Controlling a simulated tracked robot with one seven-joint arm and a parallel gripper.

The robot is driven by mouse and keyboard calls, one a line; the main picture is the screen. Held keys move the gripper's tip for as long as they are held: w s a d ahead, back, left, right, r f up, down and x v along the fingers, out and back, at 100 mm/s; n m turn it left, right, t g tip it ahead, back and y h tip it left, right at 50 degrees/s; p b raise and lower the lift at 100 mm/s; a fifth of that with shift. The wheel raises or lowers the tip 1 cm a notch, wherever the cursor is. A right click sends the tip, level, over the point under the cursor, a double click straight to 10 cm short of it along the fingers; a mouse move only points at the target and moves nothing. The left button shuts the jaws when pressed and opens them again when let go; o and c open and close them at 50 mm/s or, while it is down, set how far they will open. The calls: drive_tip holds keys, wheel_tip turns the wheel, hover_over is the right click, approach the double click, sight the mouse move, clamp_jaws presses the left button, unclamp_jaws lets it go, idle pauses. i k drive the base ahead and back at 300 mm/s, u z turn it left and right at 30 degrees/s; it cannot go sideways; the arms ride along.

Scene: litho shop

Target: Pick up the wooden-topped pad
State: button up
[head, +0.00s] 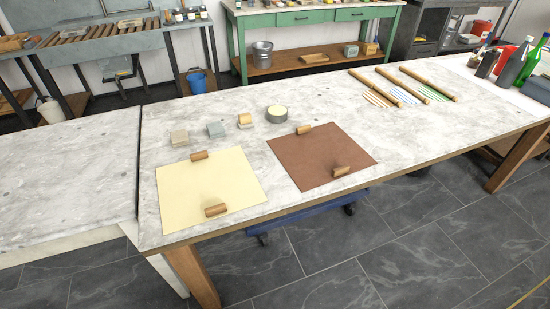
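What looks like the wooden-topped pad (245,121) is a small block with a tan top and a paler lower part. It sits on the marble-topped table (330,105), behind the gap between a cream sheet (205,185) and a brown sheet (318,152). A pale grey-green block (215,130) is to its left and a round tin with a cream top (277,114) is close to its right. My gripper is not in view.
Short wooden pieces rest on the sheets' edges. Wooden rods (390,87) and coloured sticks lie further right. Bottles (512,65) stand at the far right. A second marble table (65,170) adjoins on the left.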

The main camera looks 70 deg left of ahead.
sight(245, 121)
drive_tip(key=z, duration=0.25)
drive_tip(key=i, duration=0.15)
drive_tip(key=u, duration=2.7)
drive_tip(key=k, duration=0.85)
drive_tip(key=u, duration=0.2)
drive_tip(key=i, duration=0.85)
drive_tip(key=z, duration=0.1)
